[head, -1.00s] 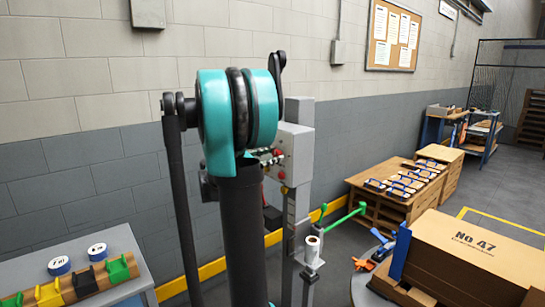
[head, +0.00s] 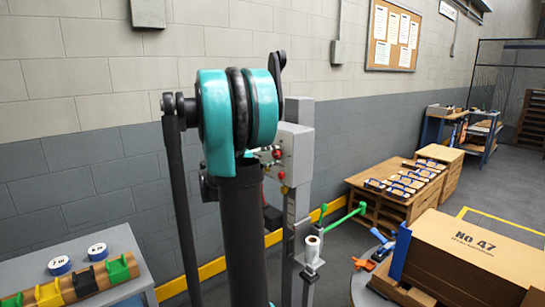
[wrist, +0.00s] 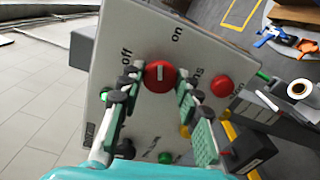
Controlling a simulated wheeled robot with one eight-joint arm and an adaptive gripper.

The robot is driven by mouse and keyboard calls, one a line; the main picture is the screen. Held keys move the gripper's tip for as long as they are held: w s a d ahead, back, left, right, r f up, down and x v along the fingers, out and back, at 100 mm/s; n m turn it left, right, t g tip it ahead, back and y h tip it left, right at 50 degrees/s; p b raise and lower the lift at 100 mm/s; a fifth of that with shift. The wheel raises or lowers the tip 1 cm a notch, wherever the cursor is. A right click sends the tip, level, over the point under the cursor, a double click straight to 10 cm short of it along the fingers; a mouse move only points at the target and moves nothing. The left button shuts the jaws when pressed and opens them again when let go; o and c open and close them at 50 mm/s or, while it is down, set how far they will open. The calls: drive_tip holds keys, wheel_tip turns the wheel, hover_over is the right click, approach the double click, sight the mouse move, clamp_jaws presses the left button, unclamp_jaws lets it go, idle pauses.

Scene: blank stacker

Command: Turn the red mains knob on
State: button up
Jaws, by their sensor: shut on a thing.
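The red mains knob (wrist: 160,77) is a round knob with a white mark on its face, on a grey control box (wrist: 150,120). The words "off" and "on" are printed beside it, "off" at its left and "on" above. The white mark points roughly up the picture, between the two words. My gripper (wrist: 161,80) has its fingers on both sides of the knob and is shut on it. In the head view the control box (head: 297,152) stands on a grey post, and my arm hides much of its front.
A second red button (wrist: 222,86) sits right of the knob, close to my right finger. A green button (wrist: 105,95) is near the left finger. A green handle (head: 345,215) sticks out beside the post. A crate marked No 47 (head: 470,243) stands at right.

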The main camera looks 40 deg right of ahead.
drive_tip(key=shift+m, duration=2.2)
drive_tip(key=o, duration=1.2)
drive_tip(key=shift+c, duration=0.2)
drive_tip(key=s+a, duration=0.1)
drive_tip(key=a, duration=1.1)
